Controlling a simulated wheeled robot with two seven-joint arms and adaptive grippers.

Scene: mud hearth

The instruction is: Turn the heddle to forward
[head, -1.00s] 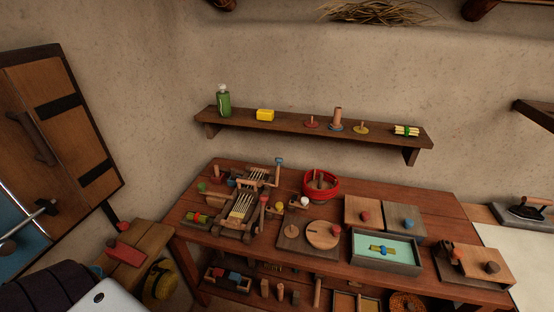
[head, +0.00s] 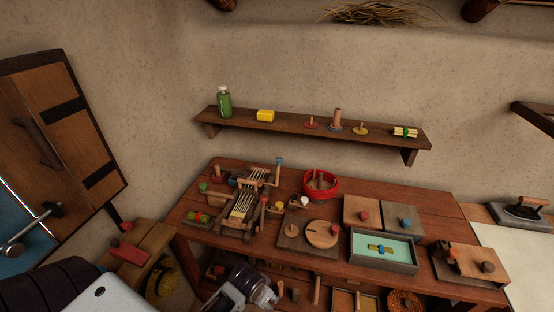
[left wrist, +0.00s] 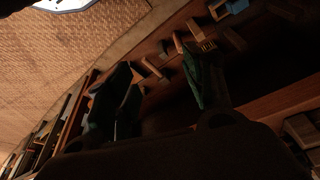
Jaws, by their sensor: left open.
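The small wooden loom (head: 232,222) stands on the left part of the table, with pale threads stretched along it. Its heddle (head: 244,184) appears to be the upright wooden frame across the threads; its exact setting is too small to tell. Rods with a blue end (head: 279,161) and a red end (head: 263,199) rise at the loom's right side. My left gripper (head: 270,293) is low in front of the table, below the loom and apart from it. In the left wrist view its dark fingers (left wrist: 155,90) are spread with nothing held between them. My right gripper is out of view.
A red bowl (head: 321,184), a board with a round disc (head: 322,234) and a teal-lined tray (head: 383,249) stand right of the loom. A lower shelf under the tabletop holds several small blocks (left wrist: 200,45). A wall shelf (head: 310,126) hangs behind the table.

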